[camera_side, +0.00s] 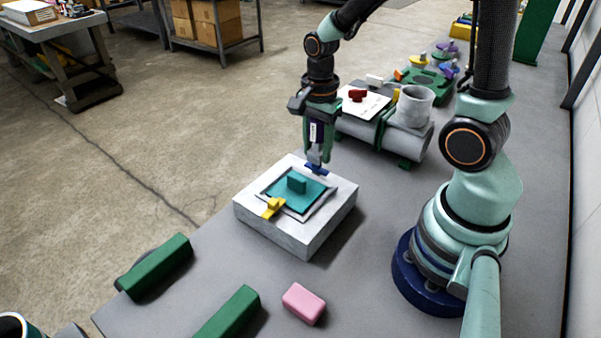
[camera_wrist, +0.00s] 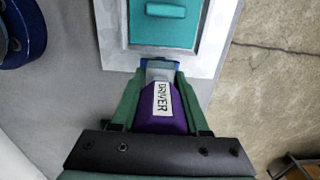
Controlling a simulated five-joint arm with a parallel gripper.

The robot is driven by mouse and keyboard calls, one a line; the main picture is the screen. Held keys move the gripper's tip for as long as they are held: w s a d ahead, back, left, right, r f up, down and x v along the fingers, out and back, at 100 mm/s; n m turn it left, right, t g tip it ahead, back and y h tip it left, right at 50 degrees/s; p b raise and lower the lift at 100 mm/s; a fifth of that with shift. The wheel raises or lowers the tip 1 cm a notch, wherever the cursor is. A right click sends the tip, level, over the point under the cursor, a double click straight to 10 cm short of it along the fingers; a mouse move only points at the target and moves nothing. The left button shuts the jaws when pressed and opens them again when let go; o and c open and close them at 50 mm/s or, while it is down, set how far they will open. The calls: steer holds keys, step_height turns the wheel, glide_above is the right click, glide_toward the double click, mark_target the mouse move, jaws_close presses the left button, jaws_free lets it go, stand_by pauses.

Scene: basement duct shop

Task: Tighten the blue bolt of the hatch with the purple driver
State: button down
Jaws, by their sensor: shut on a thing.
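The hatch (camera_side: 312,190) is a teal panel with a raised handle, set in a grey frame on a pale block (camera_side: 295,235). The blue bolt (camera_side: 317,168) is at the block's far edge, and a yellow bolt (camera_side: 273,207) is at the near edge. My gripper (camera_side: 318,148) is shut on the purple driver (camera_wrist: 172,116), which carries a white DRIVER label. In the side view the driver points down with its grey tip at the blue bolt. In the wrist view the tip covers most of the blue bolt (camera_wrist: 177,66), so I cannot tell how fully they engage.
Behind the block stand a grey duct (camera_side: 408,142) with a grey cup (camera_side: 413,106) and a green tool rack (camera_side: 428,84). A pink block (camera_side: 303,303) and green bars (camera_side: 160,262) lie in front. The bench between the block and my base is clear.

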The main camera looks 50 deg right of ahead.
steer(key=shift+f, duration=0.9)
stand_by(0.5)
steer(key=shift+m, duration=1.7)
steer(key=m, duration=0.3)
steer(key=shift+m, duration=0.3)
steer(key=shift+m, duration=1.7)
